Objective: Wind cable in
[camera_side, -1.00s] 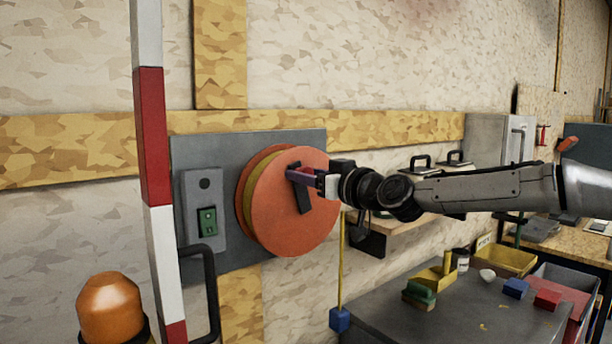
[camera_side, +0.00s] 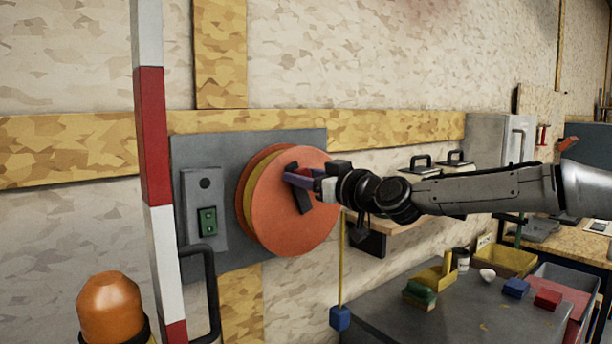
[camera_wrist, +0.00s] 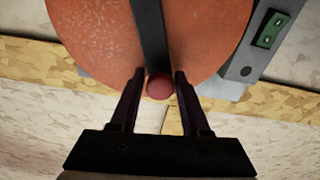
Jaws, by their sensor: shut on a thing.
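An orange reel (camera_side: 290,225) with a yellow core is mounted on a grey wall panel (camera_side: 225,258). A dark crank arm (camera_side: 303,202) lies across its face; it also shows in the wrist view (camera_wrist: 150,35). A red knob (camera_wrist: 158,86) sits at the crank's end. My gripper (camera_side: 293,177) is shut on this knob, with one dark finger on each side in the wrist view (camera_wrist: 156,80). A yellow cable (camera_side: 341,260) hangs straight down at the right of the reel, with a blue block (camera_side: 340,318) at its lower end. The cable's upper end is hidden.
A green-buttoned switch box (camera_side: 207,222) is left of the reel. A red-and-white pole (camera_side: 152,135) and an orange beacon (camera_side: 110,305) stand in front at left. A grey bench (camera_side: 450,315) with small blocks lies below my arm, close to the hanging cable.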

